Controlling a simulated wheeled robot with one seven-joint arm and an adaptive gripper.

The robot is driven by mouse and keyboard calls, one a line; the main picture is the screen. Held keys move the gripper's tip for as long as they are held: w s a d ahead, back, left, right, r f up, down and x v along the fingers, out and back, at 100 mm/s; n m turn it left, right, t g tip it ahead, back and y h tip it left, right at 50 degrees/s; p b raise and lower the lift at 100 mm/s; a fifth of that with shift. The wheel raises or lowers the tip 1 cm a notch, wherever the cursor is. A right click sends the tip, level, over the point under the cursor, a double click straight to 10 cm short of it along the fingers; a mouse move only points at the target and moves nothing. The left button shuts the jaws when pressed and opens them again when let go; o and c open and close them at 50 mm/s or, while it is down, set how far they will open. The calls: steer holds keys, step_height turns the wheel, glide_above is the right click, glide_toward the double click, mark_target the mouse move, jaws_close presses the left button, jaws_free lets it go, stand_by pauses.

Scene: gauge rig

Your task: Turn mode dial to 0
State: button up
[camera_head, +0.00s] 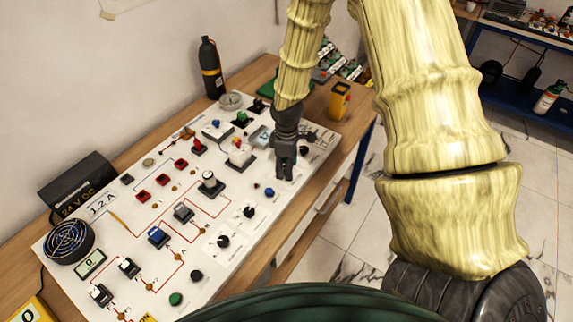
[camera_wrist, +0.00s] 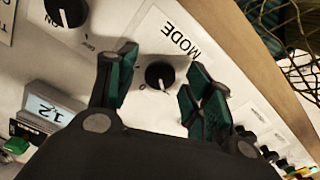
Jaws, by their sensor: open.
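The mode dial (camera_wrist: 160,76) is a round black knob with a pale pointer mark, on a white panel beside the printed word MODE (camera_wrist: 180,39). In the wrist view its pointer mark shows at the dial's lower right; I cannot read a number at it. My gripper (camera_wrist: 164,68) is open, with green-padded fingers on the left and right of the dial. I cannot tell whether they touch it. In the head view my gripper (camera_head: 285,172) is over the right part of the panel and hides what lies under it.
Another black knob (camera_wrist: 67,11) and a small display reading 12 (camera_wrist: 45,104) are left of my fingers. The white panel (camera_head: 130,205) carries several switches and buttons. A yellow-and-black box (camera_head: 339,101) stands at the table's right edge. A black bottle (camera_head: 211,68) stands behind.

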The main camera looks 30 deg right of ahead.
steer(key=c, duration=1.1)
steer(key=shift+o, duration=0.2)
steer(key=shift+m, duration=0.3)
steer(key=m, duration=0.9)
steer(key=o, duration=1.1)
steer(key=shift+c, duration=0.2)
